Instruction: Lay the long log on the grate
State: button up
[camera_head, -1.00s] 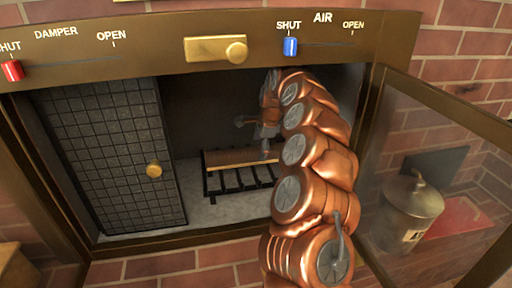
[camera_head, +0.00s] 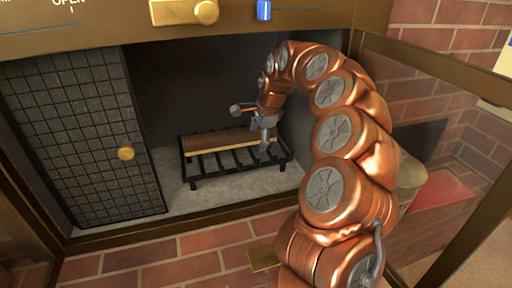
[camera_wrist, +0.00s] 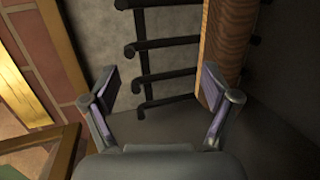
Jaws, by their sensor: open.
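The long log (camera_head: 218,141), brown on top with a paler side, lies along the back part of the black grate (camera_head: 222,166) inside the firebox. In the wrist view the log (camera_wrist: 230,40) covers the right side of the grate bars (camera_wrist: 165,76). My gripper (camera_head: 265,138) is at the right end of the log and grate. In the wrist view my gripper (camera_wrist: 160,88) is open, with grate bars showing between its fingers. Its right finger overlaps the log's near end; I cannot tell whether they touch. The log's right end is partly hidden by my gripper.
A dark mesh screen (camera_head: 85,130) with a brass knob (camera_head: 126,153) stands at the left of the opening. The glass door (camera_head: 440,165) is swung open at right, with a metal canister (camera_head: 410,178) behind it. Grey floor surrounds the grate.

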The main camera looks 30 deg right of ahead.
jog(key=s+a+r+n+g, duration=0.1)
jog(key=s+a+n+g, duration=0.1)
jog(key=s+a+n, duration=1.15)
jog(key=s+a+f+n+g, duration=0.2)
jog(key=s+f+n, duration=0.1)
jog(key=s, duration=1)
jog(key=s+a+f+n+g+h, duration=0.1)
jog(key=s+a+f+n+g, duration=0.1)
jog(key=s, duration=1.1)
jog(key=shift+s+a+f+n, duration=0.2)
jog(key=shift+a+f+n, duration=0.55)
jog(key=shift+f+n, duration=0.15)
